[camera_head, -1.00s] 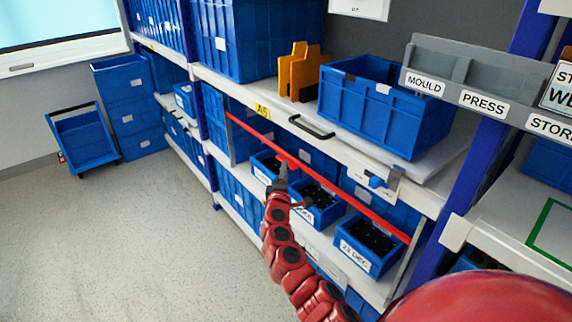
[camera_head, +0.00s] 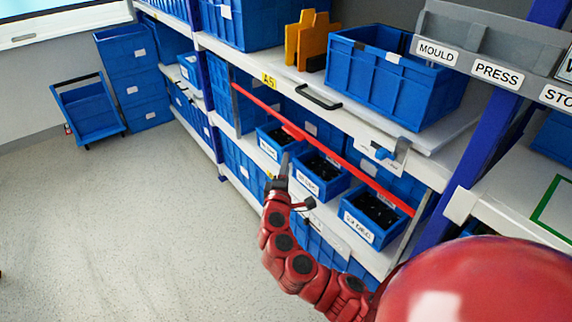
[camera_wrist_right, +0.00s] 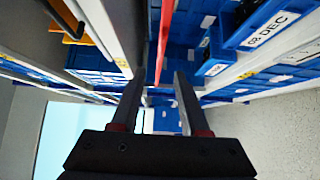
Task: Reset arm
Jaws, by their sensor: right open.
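My right arm is red and reaches up from the lower right in the head view. Its gripper (camera_head: 281,172) is in front of the shelf, near the labelled blue bins. In the right wrist view the two fingers of the gripper (camera_wrist_right: 158,90) stand apart with nothing between them. A blue rotary switch (camera_head: 384,153) sits on a pale plate on the shelf's front edge, to the right of the gripper and apart from it. My left gripper does not show.
A red bar (camera_head: 320,146) runs slanting across the shelf front, close to the gripper. Small blue bins (camera_head: 373,216) with dark contents stand behind it. A large blue crate (camera_head: 385,80) and an orange item (camera_head: 305,40) are on the shelf above. The floor (camera_head: 150,220) at left is clear.

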